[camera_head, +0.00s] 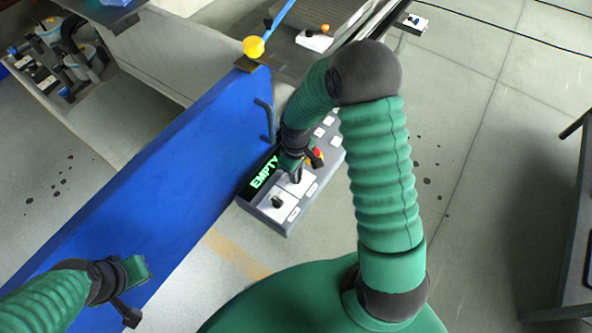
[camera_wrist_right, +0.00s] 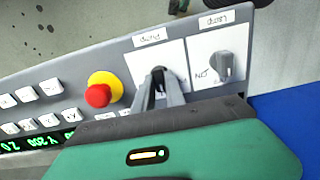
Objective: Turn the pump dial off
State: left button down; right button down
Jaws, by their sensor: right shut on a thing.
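The pump dial (camera_wrist_right: 159,72) is a dark knob on a white plate of the grey control panel (camera_head: 285,226). A label reading "pump" (camera_wrist_right: 149,37) sits by its plate in the right wrist view. My right gripper (camera_wrist_right: 160,88) is shut on the dial, with its two grey fingers on either side. The fingers hide much of the knob, so its setting cannot be read. In the head view my right gripper (camera_head: 296,175) reaches down onto the panel and covers the dial. My left gripper (camera_head: 130,293) is over the blue panel at lower left; its fingers are unclear.
The lamp dial (camera_wrist_right: 227,66) stands close beside the pump dial, with "ON" printed next to it. A red emergency button (camera_wrist_right: 98,95) on a yellow base is on the other side. A display (camera_head: 264,173) reads "EMPTY". A blue panel (camera_head: 190,150) borders the control panel.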

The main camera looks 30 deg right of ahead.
jog(key=shift+w, duration=0.1)
dwell(0.4)
jog(key=c, duration=1.4)
grip_release()
notch_tip(320, 180, up, 17)
jog(key=shift+f+p, duration=0.15)
jog(key=shift+p, duration=0.2)
jog(key=s+a+f+m+t, duration=0.1)
jog(key=s+a, duration=0.1)
jog(key=s, duration=0.1)
jog(key=s+a+f+m, duration=0.1)
jog(key=s+a, duration=0.2)
jog(key=s+a+f+m+t, duration=0.1)
jog(key=s+a+m, duration=0.1)
jog(key=s, duration=0.1)
jog(key=shift+s+a+f+t, duration=0.1)
jog(key=shift+s+a+t, duration=0.2)
jog(key=shift+s, duration=0.1)
